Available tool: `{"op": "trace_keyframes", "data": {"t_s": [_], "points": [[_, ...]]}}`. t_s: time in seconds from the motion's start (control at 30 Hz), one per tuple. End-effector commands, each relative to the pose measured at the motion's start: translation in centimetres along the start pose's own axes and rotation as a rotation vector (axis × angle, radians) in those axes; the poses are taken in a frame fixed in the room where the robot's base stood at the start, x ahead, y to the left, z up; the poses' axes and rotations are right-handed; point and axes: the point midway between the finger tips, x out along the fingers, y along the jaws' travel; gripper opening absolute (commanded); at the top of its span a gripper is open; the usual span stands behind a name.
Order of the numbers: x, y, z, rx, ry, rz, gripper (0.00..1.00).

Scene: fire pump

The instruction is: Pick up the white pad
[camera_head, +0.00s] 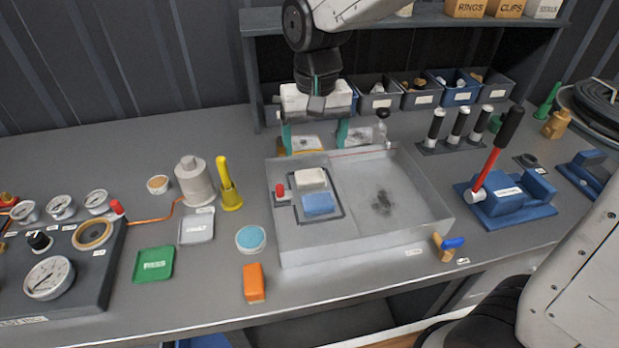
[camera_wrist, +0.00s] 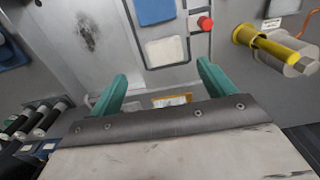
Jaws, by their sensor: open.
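The white pad (camera_head: 311,179) lies in the left part of the grey tray (camera_head: 430,218), inside a dark outlined frame, just behind a blue pad (camera_head: 318,203). In the wrist view the white pad (camera_wrist: 165,50) is beyond the fingertips, with the blue pad (camera_wrist: 155,11) above it in the picture. My gripper (camera_head: 315,150) is open and empty, with teal fingers set wide apart. It is above the back edge of the tray, behind the white pad and apart from it. In the wrist view my gripper (camera_wrist: 162,82) has its fingertips on either side below the pad.
A red knob (camera_head: 280,190) stands just left of the white pad. A yellow-handled tool (camera_head: 228,185) and a grey cylinder (camera_head: 194,182) stand left of the tray. A red lever (camera_head: 490,160) on a blue base rises at right. Parts bins (camera_head: 420,94) line the back.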

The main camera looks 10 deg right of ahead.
Motion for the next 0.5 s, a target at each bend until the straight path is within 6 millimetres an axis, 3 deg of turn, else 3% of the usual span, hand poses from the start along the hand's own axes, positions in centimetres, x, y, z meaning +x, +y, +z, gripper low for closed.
{"op": "trace_keyframes", "data": {"t_s": [0.5], "points": [[6.0,-0.8,-0.3,-0.001,-0.007,0.003,0.82]]}}
